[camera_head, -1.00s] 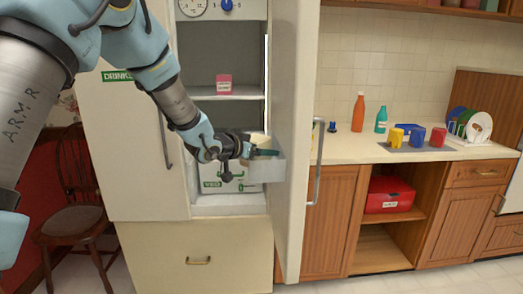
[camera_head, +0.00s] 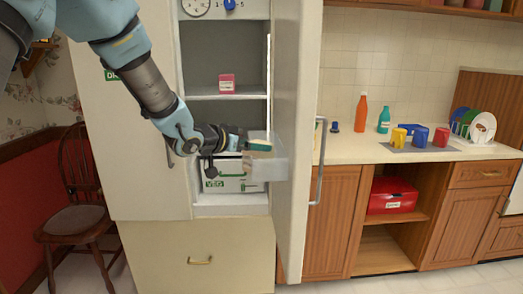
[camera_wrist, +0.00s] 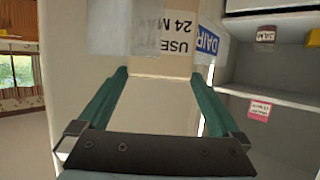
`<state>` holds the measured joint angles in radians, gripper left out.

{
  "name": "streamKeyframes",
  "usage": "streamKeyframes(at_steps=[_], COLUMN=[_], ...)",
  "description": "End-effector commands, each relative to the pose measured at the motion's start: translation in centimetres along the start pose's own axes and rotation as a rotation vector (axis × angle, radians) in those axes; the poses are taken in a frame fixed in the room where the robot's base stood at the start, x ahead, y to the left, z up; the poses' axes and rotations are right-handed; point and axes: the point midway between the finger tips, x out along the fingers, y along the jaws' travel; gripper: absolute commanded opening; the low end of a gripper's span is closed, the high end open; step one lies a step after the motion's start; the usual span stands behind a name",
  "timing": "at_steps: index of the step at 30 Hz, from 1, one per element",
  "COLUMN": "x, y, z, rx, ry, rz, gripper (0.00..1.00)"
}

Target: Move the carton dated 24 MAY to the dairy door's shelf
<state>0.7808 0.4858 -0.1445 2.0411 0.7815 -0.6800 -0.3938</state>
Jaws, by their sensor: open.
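The cream carton (camera_wrist: 178,35) shows in the wrist view with its label upside down, reading "USE" and "24 MA", the rest cut off. It is beyond my fingertips, at the door's clear shelf bin. A blue-edged "DAIR" label (camera_wrist: 207,42) is just right of it. In the head view the clear dairy door shelf (camera_head: 268,172) is on the inside of the open fridge door. My gripper (camera_head: 261,146) is at this bin's upper rim; its green fingers (camera_wrist: 159,76) are open in the wrist view. Whether they touch the carton I cannot tell.
The open fridge door (camera_head: 298,120) stands right of my gripper. The counter at right holds bottles and mugs. A wooden chair (camera_head: 78,200) stands at left.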

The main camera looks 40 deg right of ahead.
Motion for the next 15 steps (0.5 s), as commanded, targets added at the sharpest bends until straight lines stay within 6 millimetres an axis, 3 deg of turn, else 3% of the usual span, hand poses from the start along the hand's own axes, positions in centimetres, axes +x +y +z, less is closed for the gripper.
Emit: streamKeyframes(at_steps=[6,15], x=[-4.2,-6.1], y=[-0.1,0.0], z=[0.0,0.0], rx=[0.002,0.0], ry=[0.002,0.0], rz=[-0.002,0.0], gripper=[1.0,1.0])
